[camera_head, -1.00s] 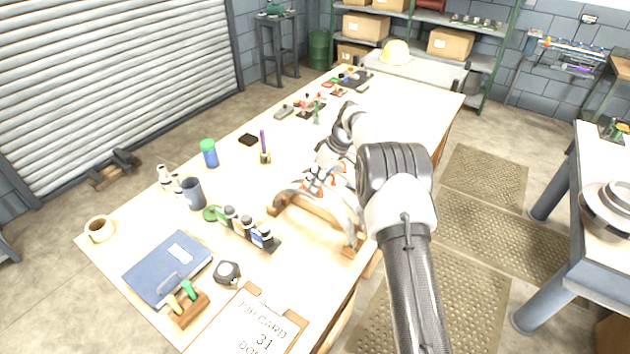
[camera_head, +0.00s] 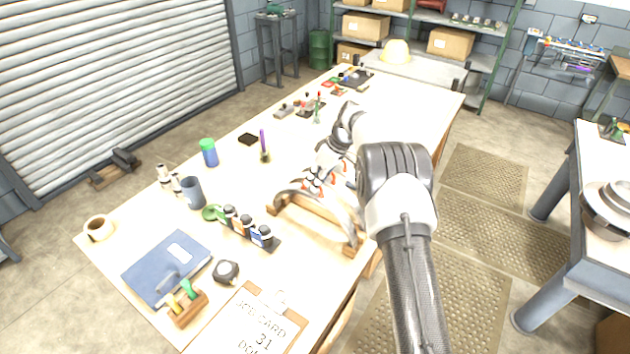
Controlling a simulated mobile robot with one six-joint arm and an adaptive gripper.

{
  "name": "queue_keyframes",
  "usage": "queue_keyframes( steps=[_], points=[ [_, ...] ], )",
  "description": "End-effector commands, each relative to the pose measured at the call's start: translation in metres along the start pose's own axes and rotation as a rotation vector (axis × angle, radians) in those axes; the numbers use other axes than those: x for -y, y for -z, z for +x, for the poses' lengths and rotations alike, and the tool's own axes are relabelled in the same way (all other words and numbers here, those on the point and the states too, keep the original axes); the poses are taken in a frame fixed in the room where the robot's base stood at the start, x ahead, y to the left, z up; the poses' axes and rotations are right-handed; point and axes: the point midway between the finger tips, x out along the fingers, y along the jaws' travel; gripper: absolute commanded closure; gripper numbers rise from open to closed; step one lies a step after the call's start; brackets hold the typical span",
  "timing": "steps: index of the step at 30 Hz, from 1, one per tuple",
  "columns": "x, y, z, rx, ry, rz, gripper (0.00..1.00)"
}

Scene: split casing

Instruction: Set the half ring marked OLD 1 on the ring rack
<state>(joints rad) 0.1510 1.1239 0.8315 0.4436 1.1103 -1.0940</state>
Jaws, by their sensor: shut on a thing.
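A grey curved half ring (camera_head: 345,209) shows at the wooden ring rack (camera_head: 315,212), in the middle of the near part of the bench. Its arch spans the rack, with its ends low near the wood; I cannot tell whether they touch it. My gripper (camera_head: 318,184), with red-marked fingers, reaches down from above and is shut on the half ring near the top of its arch. The fingers and arm hide part of the ring. The OLD 1 mark is not readable in this view.
Left of the rack lies a row of bottles (camera_head: 246,226) on a dark tray. A blue binder (camera_head: 165,266), a tape measure (camera_head: 226,271) and a clipboard (camera_head: 258,325) lie nearer. A pot with a purple tool (camera_head: 264,152) stands behind.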

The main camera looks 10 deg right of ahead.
Motion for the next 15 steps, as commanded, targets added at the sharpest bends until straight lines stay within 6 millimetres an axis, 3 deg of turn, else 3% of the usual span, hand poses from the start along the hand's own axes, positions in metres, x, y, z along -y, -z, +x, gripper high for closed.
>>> queue_keyframes(
  steps=[2,3,13,15],
  points=[
    [-0.0010,0.0049,-0.0057,-0.010,-0.007,-0.003,1.00],
    [-0.0010,0.0049,-0.0057,-0.010,-0.007,-0.003,0.91],
    [-0.0003,0.0018,-0.0020,-0.003,-0.003,-0.001,0.69],
    [-0.0002,0.0014,-0.0015,-0.003,-0.002,-0.001,0.69]
  ],
)
